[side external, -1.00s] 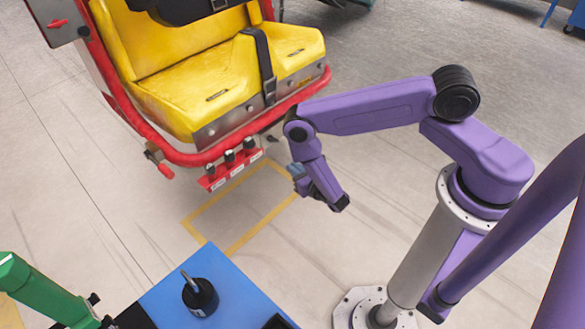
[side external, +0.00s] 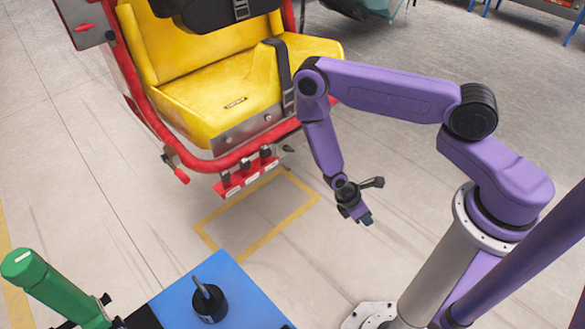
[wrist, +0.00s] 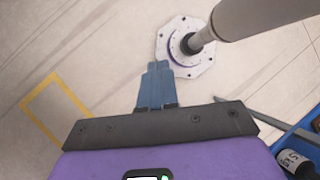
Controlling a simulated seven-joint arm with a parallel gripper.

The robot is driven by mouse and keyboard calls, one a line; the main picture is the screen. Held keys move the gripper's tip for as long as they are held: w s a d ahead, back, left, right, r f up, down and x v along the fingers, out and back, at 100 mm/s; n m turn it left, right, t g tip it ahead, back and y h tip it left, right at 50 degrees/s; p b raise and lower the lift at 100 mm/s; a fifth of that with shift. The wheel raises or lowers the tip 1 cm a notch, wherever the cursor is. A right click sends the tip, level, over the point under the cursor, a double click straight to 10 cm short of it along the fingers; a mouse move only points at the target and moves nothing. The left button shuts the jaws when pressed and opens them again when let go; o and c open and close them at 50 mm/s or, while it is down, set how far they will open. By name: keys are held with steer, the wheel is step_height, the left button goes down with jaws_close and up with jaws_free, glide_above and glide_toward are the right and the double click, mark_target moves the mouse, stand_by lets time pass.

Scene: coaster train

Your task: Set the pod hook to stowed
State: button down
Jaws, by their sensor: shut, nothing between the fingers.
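A red ride pod (side external: 232,155) with a yellow seat hangs at the upper left of the side view. A lever with a red grip (side external: 178,169) juts from its lower left frame, and a small dark knob (side external: 288,149) sits at its lower right. I cannot tell which part is the pod hook. My gripper (side external: 367,220) is in the air to the right of and below the pod, apart from it, pointing down.
A red strip with several black switches (side external: 246,176) hangs under the seat.

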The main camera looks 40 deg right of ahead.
steer(key=w+a+r+m+t+y, duration=0.1)
steer(key=w+a+m+t+y, duration=0.35)
steer(key=w+a+m, duration=0.35)
steer(key=w+d+r+m+t+h, duration=0.1)
steer(key=w+d+r+m+t, duration=0.25)
steer(key=w, duration=0.35)
steer(key=w+d+r+m+t+h, duration=0.1)
steer(key=w+d+r+m+t, duration=0.1)
steer(key=w+r+t, duration=0.35)
steer(key=w+d+f+g, duration=0.2)
steer(key=w+f, duration=0.7)
steer(key=f, duration=0.3)
steer(key=shift+w, duration=0.15)
